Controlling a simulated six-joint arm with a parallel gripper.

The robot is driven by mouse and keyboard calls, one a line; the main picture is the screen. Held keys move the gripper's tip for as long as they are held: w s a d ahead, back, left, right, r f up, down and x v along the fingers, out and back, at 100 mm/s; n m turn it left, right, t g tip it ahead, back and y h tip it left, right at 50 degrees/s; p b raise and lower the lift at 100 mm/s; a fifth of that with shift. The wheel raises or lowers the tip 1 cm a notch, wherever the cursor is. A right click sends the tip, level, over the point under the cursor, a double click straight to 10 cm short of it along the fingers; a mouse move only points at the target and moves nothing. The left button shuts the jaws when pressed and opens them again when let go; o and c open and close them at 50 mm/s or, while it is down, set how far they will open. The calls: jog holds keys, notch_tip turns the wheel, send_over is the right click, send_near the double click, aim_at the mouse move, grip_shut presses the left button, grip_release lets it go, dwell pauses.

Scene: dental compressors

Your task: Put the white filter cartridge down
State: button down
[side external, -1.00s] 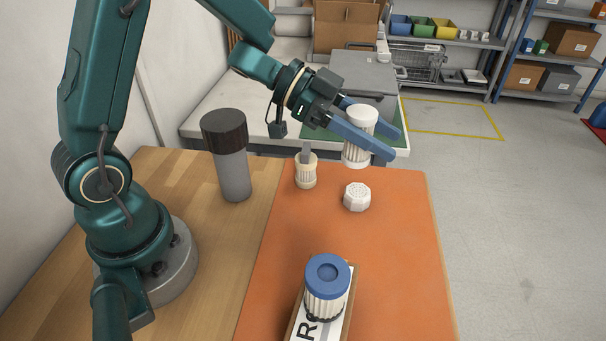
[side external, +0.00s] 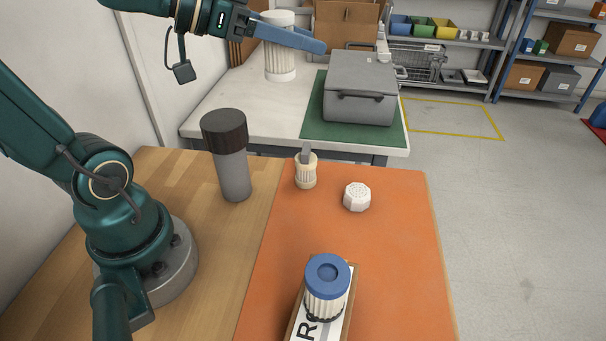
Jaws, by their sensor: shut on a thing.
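The white filter cartridge (side external: 280,62) is a pleated cylinder with smooth white end caps, held upright in the air at the upper middle of the side view. My gripper (side external: 290,36) is shut on it near its upper part. A blue finger crosses in front of the cartridge and hides a band of it. The cartridge appears in front of the back table, and its height above any surface is hard to tell.
An orange mat (side external: 390,270) carries a blue-capped filter (side external: 327,285) on a labelled box, a small cream filter (side external: 306,172) and a white octagonal part (side external: 356,197). A grey dark-capped cylinder (side external: 232,165) stands left. A grey case (side external: 360,90) sits behind on a white table (side external: 240,105).

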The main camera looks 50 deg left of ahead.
jog(key=d+f+m+g+h, duration=0.3)
jog(key=d+f+m+g, duration=0.1)
jog(key=d+f+m, duration=0.1)
jog(key=s+d+f+m+g+h, duration=0.1)
jog(key=d+f+m+g+h, duration=0.2)
jog(key=d+f, duration=0.4)
jog(key=d+f+m+g+h, duration=0.3)
jog(key=d+f+m+g, duration=0.3)
jog(key=shift+s+d+f+m, duration=0.25)
jog(key=shift+s+f+m, duration=0.05)
jog(key=shift+f, duration=0.1)
jog(key=shift+d+f, duration=0.2)
jog(key=shift+f, duration=1.9)
jog(key=shift+f, duration=0.1)
jog(key=shift+c, duration=1.6)
grip_release()
jog(key=shift+f, duration=0.1)
